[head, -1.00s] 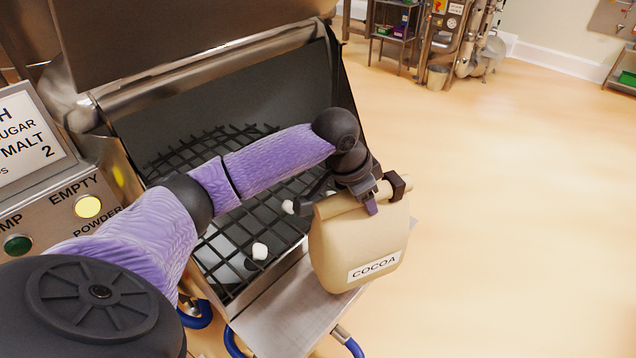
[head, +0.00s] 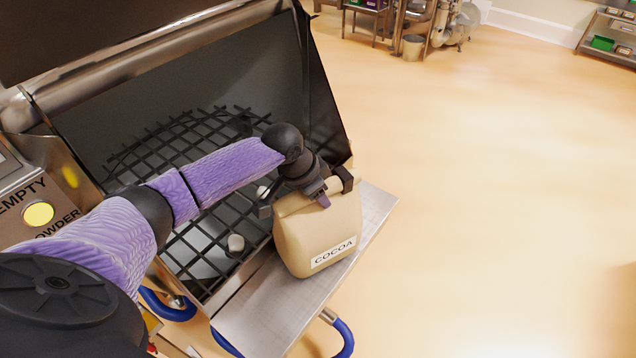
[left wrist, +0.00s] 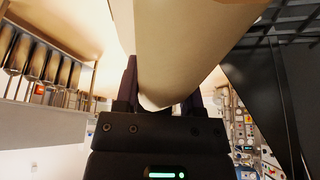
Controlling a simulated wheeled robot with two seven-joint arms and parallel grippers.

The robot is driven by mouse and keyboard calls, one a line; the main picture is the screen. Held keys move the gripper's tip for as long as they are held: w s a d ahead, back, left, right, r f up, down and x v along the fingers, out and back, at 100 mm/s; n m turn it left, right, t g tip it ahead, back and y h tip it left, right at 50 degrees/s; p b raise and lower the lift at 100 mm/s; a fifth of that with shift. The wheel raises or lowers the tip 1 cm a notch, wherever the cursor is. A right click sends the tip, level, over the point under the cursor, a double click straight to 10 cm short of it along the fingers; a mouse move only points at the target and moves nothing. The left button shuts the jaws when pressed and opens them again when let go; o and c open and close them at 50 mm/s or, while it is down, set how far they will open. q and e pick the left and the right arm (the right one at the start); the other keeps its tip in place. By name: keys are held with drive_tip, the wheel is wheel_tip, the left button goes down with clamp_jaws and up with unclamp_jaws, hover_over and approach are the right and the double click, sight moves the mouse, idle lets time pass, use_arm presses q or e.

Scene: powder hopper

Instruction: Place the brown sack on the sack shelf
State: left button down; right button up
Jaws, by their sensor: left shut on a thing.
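The brown sack (head: 322,226), with a white COCOA label, is upright at the right front of the hopper in the head view. My left gripper (head: 312,193) is shut on its rolled top. The sack's bottom is over the metal sack shelf (head: 366,214); I cannot tell for sure whether it touches or hangs just above. In the left wrist view, the rolled top of the sack (left wrist: 190,50) fills the space between the dark fingers. My right gripper is not in view.
The open hopper with its black grid (head: 185,145) lies left of the sack. Blue tubular handles (head: 343,338) are below the shelf. The floor to the right is clear. Shelving (head: 608,38) stands far off at the upper right.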

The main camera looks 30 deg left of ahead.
use_arm(q)
drive_tip(key=shift+w+f, duration=0.1)
drive_tip(key=shift+f, duration=0.65)
drive_tip(key=shift+c, duration=1)
unclamp_jaws()
drive_tip(key=p+v, duration=0.3)
drive_tip(key=v, duration=0.9)
drive_tip(key=shift+p, duration=0.35)
